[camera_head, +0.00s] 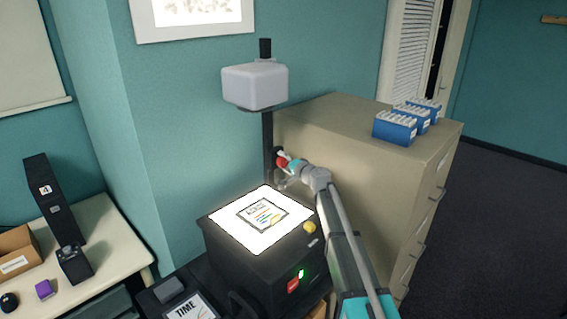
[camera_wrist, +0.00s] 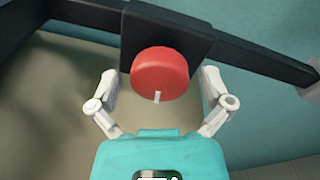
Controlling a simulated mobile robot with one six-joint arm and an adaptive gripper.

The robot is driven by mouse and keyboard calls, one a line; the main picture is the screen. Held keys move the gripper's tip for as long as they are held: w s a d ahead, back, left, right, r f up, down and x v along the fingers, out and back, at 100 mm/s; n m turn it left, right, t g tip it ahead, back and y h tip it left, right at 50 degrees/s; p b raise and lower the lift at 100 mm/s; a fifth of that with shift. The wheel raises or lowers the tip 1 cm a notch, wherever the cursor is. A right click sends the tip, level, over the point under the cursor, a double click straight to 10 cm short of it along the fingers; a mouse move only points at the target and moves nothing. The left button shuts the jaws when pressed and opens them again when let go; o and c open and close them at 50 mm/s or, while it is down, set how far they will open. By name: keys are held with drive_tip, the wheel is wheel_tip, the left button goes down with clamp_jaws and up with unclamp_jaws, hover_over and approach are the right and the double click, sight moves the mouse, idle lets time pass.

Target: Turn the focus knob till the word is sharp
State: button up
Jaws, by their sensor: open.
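The red focus knob (camera_wrist: 160,75) sits on a black block on the projector's post, with a short white mark at its lower edge in the wrist view. In the head view the knob (camera_head: 282,161) is small and partly covered by my gripper. My gripper (camera_wrist: 163,88) is open, with one finger on each side of the knob and visible gaps between. The overhead projector (camera_head: 265,262) has a lit top with a printed sheet (camera_head: 262,214) on it. The projector head (camera_head: 254,86) is up on the post (camera_head: 267,145).
A beige cabinet (camera_head: 345,125) stands close behind my gripper, with blue boxes (camera_head: 395,128) on top. A yellow knob (camera_head: 309,227) and a red switch (camera_head: 293,286) are on the projector. A side table (camera_head: 110,240) stands at left. Dark floor at right is clear.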

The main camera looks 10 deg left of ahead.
drive_tip(key=shift+n, duration=0.4)
